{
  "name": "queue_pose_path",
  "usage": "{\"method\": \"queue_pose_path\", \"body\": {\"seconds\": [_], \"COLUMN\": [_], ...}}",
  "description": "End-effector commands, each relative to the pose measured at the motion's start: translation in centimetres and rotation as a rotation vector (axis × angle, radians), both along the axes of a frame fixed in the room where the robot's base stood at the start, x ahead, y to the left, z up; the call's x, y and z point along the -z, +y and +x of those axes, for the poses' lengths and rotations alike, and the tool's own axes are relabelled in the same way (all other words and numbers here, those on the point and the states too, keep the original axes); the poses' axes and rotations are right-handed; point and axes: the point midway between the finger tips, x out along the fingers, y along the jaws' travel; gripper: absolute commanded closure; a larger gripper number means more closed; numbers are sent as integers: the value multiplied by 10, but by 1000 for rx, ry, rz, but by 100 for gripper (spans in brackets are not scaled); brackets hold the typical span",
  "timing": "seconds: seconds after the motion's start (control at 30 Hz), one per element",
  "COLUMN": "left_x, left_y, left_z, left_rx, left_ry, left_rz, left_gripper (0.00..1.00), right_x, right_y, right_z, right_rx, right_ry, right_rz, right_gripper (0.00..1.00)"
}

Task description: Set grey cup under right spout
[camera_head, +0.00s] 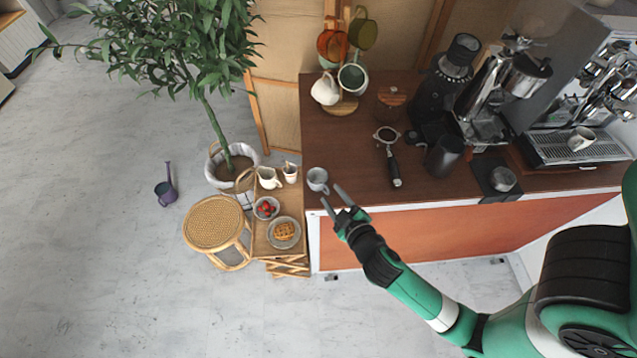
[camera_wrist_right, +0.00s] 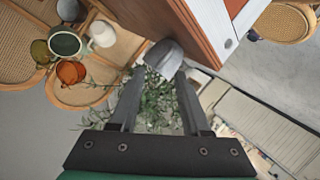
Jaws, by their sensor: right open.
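A grey cup (camera_head: 317,180) stands at the left front corner of the brown counter (camera_head: 350,150). My right gripper (camera_head: 333,196) is open, its two fingers pointing at the cup from the front right, with the tips close to it. In the right wrist view the cup (camera_wrist_right: 165,58) appears at and just past the open fingertips (camera_wrist_right: 158,76); whether they touch it I cannot tell. The espresso machine (camera_head: 560,147) stands at the counter's right end, its portafilters and spouts (camera_head: 612,82) at the picture's edge. My left gripper is out of view.
A light cup (camera_head: 581,138) stands on the machine's drip tray. A portafilter (camera_head: 390,155), a dark canister (camera_head: 443,156), a tamping mat (camera_head: 490,180) and a grinder (camera_head: 440,90) lie between. A mug tree (camera_head: 341,100) stands behind. A low wooden stand with food (camera_head: 263,235) is left.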

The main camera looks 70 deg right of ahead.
Motion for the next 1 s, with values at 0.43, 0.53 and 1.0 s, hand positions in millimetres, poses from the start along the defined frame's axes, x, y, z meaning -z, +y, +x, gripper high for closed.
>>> {"method": "queue_pose_path", "body": {"seconds": [0.43,0.53,1.0], "left_x": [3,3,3], "left_y": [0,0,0], "left_z": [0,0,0], "left_rx": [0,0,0], "left_ry": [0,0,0], "left_rz": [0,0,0], "left_gripper": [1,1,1], "right_x": [10,10,11], "right_y": [-20,-19,-19], "right_z": [21,21,20], "right_rx": [0,0,-1], "right_ry": [1,0,2], "right_rz": [-1,0,0], "right_gripper": [56,74,100]}}
